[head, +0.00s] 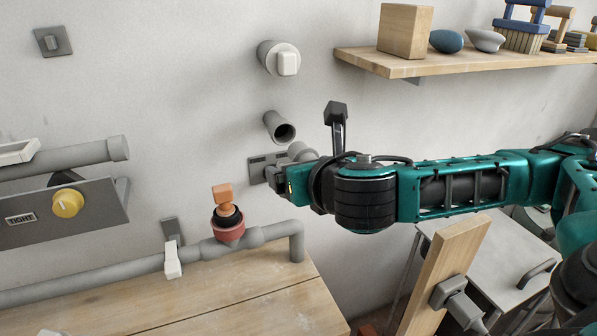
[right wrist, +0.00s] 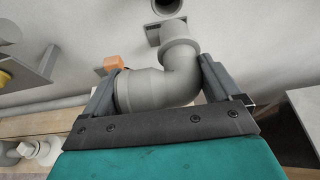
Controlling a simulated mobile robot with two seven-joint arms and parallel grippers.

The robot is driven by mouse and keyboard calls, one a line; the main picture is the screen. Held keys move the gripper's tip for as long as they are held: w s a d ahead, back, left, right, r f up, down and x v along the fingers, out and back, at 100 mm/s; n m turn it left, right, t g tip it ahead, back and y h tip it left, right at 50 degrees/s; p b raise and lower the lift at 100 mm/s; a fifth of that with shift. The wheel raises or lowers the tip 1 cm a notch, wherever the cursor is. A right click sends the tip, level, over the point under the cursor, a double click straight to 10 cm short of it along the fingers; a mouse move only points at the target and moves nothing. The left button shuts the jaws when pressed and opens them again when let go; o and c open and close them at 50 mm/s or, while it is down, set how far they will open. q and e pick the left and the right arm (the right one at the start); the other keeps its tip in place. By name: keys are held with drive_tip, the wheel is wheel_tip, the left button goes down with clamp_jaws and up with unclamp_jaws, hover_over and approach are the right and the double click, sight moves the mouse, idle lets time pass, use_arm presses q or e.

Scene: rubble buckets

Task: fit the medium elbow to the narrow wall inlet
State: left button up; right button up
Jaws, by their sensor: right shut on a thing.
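The medium elbow (right wrist: 150,88) is a grey bent pipe piece. My right gripper (right wrist: 160,80) is shut on it, one finger on each side. Its free end (right wrist: 180,38) points up in the right wrist view. In the head view only part of the elbow (head: 301,152) shows above my right gripper (head: 281,180). The narrow wall inlet (head: 279,127) looks like the open grey stub just above, its dark mouth empty. It also shows at the top of the right wrist view (right wrist: 166,5). The elbow appears apart from it; the depth gap is unclear. My left gripper is out of view.
A dark plate (head: 256,168) sits on the wall behind the elbow. A wider stub with a white block (head: 280,58) is higher up. A grey pipe (head: 120,273) with a red-collared valve (head: 228,224) runs along the wooden bench (head: 215,300). A shelf (head: 450,62) is upper right.

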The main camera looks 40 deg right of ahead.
idle(0.4)
drive_tip(key=shift+r+p, duration=0.15)
drive_tip(key=shift+p, duration=0.4)
drive_tip(key=shift+w+d, duration=0.2)
drive_tip(key=shift+w, duration=0.7)
drive_tip(key=shift+w+d, duration=0.25)
drive_tip(key=shift+w, duration=0.65)
drive_tip(key=shift+w+d, duration=0.2)
drive_tip(key=shift+w, duration=0.7)
drive_tip(key=o, duration=0.6)
drive_tip(key=c, duration=1.1)
